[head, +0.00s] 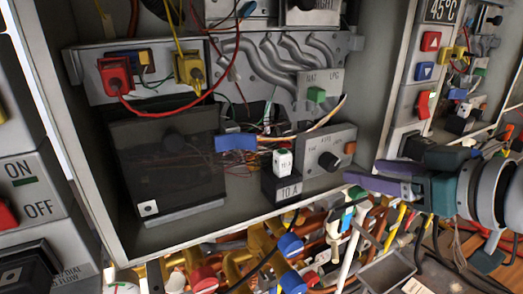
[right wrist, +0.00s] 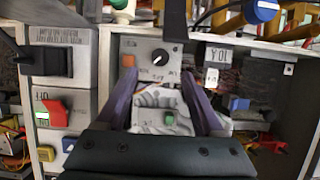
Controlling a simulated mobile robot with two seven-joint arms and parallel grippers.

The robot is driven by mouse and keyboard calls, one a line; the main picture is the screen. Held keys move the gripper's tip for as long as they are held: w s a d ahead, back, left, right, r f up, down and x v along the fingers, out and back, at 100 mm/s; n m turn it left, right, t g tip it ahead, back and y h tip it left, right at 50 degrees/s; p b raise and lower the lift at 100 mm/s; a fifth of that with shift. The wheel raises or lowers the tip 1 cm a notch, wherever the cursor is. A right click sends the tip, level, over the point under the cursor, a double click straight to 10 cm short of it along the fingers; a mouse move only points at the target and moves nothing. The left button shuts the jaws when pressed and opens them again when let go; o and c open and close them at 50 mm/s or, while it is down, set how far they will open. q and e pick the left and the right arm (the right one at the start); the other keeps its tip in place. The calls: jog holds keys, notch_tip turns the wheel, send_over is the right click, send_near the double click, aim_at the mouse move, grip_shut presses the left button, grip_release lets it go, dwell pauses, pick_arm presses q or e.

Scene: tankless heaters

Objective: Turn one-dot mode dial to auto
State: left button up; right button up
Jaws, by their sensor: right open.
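The mode dial (head: 328,160) is a round black knob on a grey plate (head: 318,176) at the lower right inside the open heater case. Lettering that seems to read AUTO is above the knob. A white tag with one dot (head: 148,208) is on the dark box in the same case. The dial (right wrist: 160,57) also shows in the right wrist view, just beyond and between my fingers. My right gripper (head: 362,173) is open and empty, to the right of the dial, with its purple fingers apart. The dial's pointer direction is too small to tell surely. My left gripper is out of view.
An orange button (head: 350,148) is beside the dial. A black 10 A block (head: 281,188) with a white top stands left of it. A green LPG switch (head: 317,95) is above. Loose wires cross nearby, and pipes with blue and red caps (head: 290,243) crowd the space below.

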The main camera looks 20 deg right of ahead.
aim_at(334, 165)
jog(key=x, duration=0.7)
jog(key=shift+w+f, duration=0.15)
jog(key=shift+w, duration=0.1)
jog(key=shift+c, duration=0.2)
grip_shut()
